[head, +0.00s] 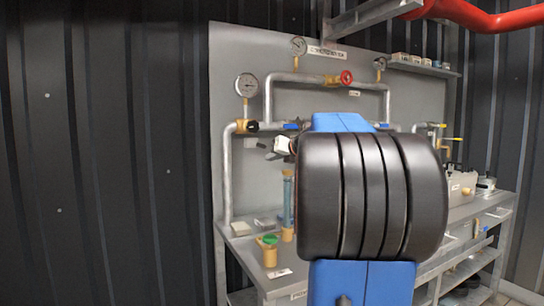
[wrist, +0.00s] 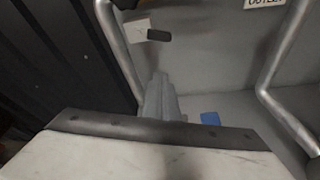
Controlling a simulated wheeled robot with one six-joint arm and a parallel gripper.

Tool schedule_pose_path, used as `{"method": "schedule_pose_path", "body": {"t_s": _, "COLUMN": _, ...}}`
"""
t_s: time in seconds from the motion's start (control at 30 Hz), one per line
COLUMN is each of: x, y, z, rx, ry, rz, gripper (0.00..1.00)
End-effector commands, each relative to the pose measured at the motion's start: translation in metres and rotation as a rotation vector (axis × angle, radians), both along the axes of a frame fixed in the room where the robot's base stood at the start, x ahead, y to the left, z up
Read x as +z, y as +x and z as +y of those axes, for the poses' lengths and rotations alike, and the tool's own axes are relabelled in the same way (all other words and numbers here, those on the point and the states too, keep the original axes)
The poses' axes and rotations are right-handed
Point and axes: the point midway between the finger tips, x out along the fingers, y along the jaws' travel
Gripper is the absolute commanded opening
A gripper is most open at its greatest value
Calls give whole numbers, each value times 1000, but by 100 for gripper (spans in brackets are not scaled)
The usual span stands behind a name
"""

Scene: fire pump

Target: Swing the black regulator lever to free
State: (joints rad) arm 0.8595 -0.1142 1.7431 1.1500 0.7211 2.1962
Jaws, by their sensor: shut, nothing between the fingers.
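In the wrist view a short black lever (wrist: 158,36) lies at the right edge of a small pale plate (wrist: 138,30) on the grey panel. In the head view the small pale plate (head: 250,143) shows below a brass fitting, with a tiny dark piece at its right that looks like the lever. My gripper (head: 275,155) is in front of the panel, just right of the plate. In the wrist view its grey fingers (wrist: 160,95) are together and empty, below the lever and apart from it in the picture. Contact in depth cannot be told.
A metal pipe (head: 227,180) runs down left of the plate. A brass fitting with a black knob (head: 252,126) and a gauge (head: 246,86) are above. A bench (head: 240,243) with a green-topped brass part (head: 270,250) lies below. My arm hides the panel's middle.

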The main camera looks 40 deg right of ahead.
Motion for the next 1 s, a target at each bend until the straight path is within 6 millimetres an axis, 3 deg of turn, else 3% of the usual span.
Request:
{"method": "schedule_pose_path", "body": {"t_s": 0.43, "x": -26, "y": 74, "z": -12, "rx": 2, "ry": -2, "rz": 2, "gripper": 0}}
{"method": "schedule_pose_path", "body": {"t_s": 0.5, "x": -10, "y": 69, "z": -16, "rx": 1, "ry": -4, "rz": -1, "gripper": 0}}
{"method": "schedule_pose_path", "body": {"t_s": 0.63, "x": 4, "y": 68, "z": -21, "rx": 0, "ry": -4, "rz": 0, "gripper": 0}}
{"method": "schedule_pose_path", "body": {"t_s": 1.0, "x": 14, "y": 66, "z": -24, "rx": 0, "ry": -2, "rz": 2, "gripper": 0}}
